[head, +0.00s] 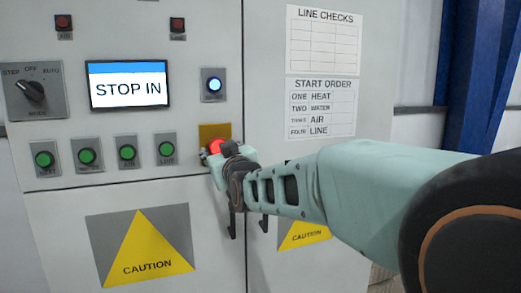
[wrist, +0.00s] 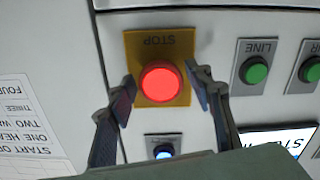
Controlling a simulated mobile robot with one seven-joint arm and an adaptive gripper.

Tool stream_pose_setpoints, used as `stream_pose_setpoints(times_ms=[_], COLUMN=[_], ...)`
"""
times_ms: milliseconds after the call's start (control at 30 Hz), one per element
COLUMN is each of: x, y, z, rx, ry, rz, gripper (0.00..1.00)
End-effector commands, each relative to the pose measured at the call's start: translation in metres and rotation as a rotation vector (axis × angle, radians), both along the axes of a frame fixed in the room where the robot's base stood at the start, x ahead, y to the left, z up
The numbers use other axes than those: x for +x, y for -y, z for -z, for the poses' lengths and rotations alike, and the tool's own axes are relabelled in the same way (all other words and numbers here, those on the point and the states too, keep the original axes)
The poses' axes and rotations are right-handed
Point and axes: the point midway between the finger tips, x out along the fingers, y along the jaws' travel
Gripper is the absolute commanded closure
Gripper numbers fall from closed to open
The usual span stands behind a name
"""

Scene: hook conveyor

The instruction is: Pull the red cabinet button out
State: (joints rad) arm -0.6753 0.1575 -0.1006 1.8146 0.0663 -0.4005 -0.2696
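The red stop button (wrist: 161,82) is lit on a yellow plate marked STOP (wrist: 160,45) in the wrist view. In the head view the red button (head: 217,146) is partly hidden behind my gripper, below the yellow plate's visible top (head: 214,131). My gripper (wrist: 161,98) is open, with one finger on each side of the button. There is a visible gap between each finger and the button in the wrist view. In the head view my gripper (head: 214,154) is at the cabinet front (head: 200,200). How far the button sticks out cannot be told.
A screen (head: 128,84) reads STOP IN. Several green buttons, such as the LINE button (head: 166,149), sit left of the stop button. A blue-white lit button (head: 213,84) is above it. A mode knob (head: 34,90) is at far left. A START ORDER sheet (head: 322,107) hangs right.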

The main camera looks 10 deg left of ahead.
Motion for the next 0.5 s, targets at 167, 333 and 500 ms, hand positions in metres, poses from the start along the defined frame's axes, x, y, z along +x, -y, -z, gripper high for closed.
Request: stream_pose_setpoints(times_ms=[167, 333, 500], x=[0.0000, 0.0000, -0.0001], y=[0.0001, 0.0000, 0.0001], z=[-0.0001, -0.0003, -0.0003], rx=[0.000, 0.000, 0.001], ry=[0.000, 0.000, 0.001], rz=[0.000, 0.000, 0.000], gripper=[0.75, 0.94, 1.00])
